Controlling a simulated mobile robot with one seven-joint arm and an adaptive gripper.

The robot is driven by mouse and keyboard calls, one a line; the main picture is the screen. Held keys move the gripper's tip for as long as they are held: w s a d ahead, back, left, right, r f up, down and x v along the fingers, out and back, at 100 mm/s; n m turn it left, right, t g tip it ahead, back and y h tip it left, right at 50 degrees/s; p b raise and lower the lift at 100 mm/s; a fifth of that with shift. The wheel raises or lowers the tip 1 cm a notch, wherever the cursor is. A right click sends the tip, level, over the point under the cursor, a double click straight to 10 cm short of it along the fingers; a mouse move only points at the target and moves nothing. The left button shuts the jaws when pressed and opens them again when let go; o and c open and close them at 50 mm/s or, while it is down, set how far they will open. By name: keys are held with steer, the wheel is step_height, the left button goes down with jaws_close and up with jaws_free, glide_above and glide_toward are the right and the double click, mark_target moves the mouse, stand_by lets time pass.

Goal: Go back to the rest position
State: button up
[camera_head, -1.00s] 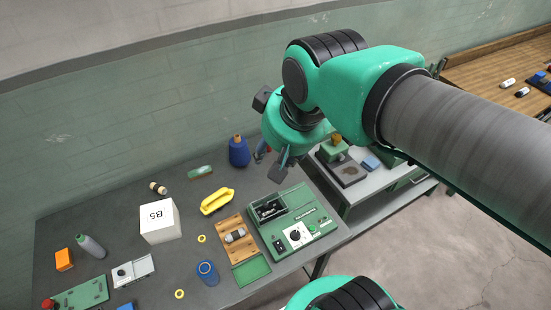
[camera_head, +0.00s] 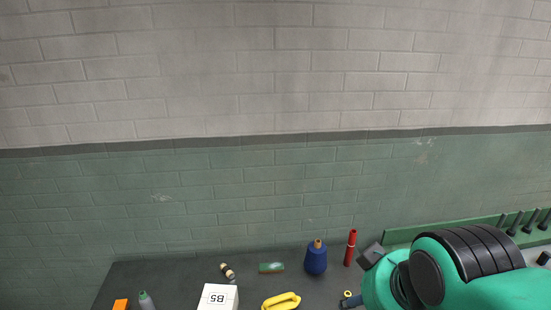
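My green and black arm shows at the bottom right in the head view. Of my gripper (camera_head: 356,275), only a dark grey part shows beside the arm's wrist, near the table's right part. The fingers are mostly hidden or out of frame, so I cannot tell whether they are open or shut, or whether they hold anything.
The dark table (camera_head: 150,280) stands against the brick wall (camera_head: 200,190).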

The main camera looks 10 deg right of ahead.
step_height(320, 180, down, 12)
steer(key=b, duration=1.1)
